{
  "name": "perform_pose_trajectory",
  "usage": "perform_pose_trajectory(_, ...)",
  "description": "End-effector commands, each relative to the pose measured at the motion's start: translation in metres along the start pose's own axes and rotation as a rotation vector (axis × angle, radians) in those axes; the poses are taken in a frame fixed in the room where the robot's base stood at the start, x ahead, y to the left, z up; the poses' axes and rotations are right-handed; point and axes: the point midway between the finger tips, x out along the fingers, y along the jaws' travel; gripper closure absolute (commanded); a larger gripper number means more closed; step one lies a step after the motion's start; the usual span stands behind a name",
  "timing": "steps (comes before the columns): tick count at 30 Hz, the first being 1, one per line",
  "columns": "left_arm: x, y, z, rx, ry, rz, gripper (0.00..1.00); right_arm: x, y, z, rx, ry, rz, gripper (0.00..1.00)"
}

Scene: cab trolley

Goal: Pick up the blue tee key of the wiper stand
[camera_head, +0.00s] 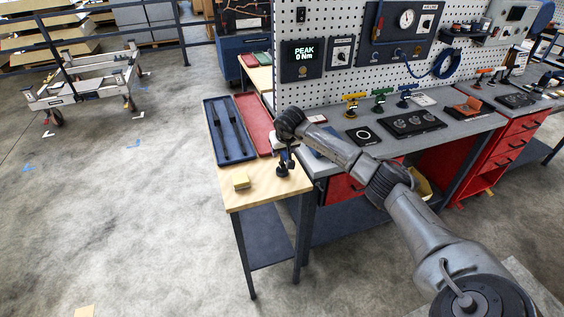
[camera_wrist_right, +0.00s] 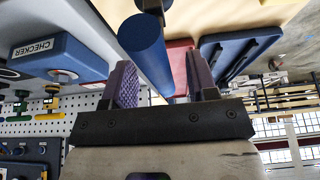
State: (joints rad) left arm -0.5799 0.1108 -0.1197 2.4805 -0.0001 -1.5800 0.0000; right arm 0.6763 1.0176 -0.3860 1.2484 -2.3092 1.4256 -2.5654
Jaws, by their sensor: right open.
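The blue tee key (camera_wrist_right: 150,50) shows large in the right wrist view as a thick blue bar with a dark post at its top end. The bar runs between the two fingers of my right gripper (camera_wrist_right: 160,82), which is open, with no clear grip on it. In the head view my right gripper (camera_head: 289,151) is over the dark wiper stand (camera_head: 282,170) on the wooden table. There the gripper mostly hides the key. My left gripper is not in view.
A blue CHECKER box (camera_wrist_right: 60,56) is close by. Yellow, green and blue tee pieces stand on the grey bench (camera_head: 445,113).

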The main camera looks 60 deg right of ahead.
Motion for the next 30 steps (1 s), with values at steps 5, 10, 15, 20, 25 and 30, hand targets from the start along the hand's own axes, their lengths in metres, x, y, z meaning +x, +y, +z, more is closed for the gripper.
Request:
perform_pose_trajectory(5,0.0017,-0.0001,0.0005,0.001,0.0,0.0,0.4,0.0124,-0.0001,0.0,0.0,0.001,0.0,0.47)
perform_pose_trajectory(10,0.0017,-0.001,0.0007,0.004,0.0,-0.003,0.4,0.0133,0.0001,-0.0001,-0.001,0.001,0.0,0.47)
perform_pose_trajectory(15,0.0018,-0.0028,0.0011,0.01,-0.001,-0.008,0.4,0.0131,0.0002,-0.0001,0.0,0.001,0.0,0.55)
perform_pose_trajectory(20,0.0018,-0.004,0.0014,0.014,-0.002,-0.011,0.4,0.013,0.0002,-0.0002,0.0,0.001,0.0,0.7)
perform_pose_trajectory(25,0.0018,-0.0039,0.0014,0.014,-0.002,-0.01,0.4,0.0129,0.0002,-0.0002,0.0,0.001,0.0,0.86)
perform_pose_trajectory(30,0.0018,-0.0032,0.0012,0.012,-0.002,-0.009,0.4,0.0129,0.0003,-0.0002,0.0,0.001,0.0,1.0)
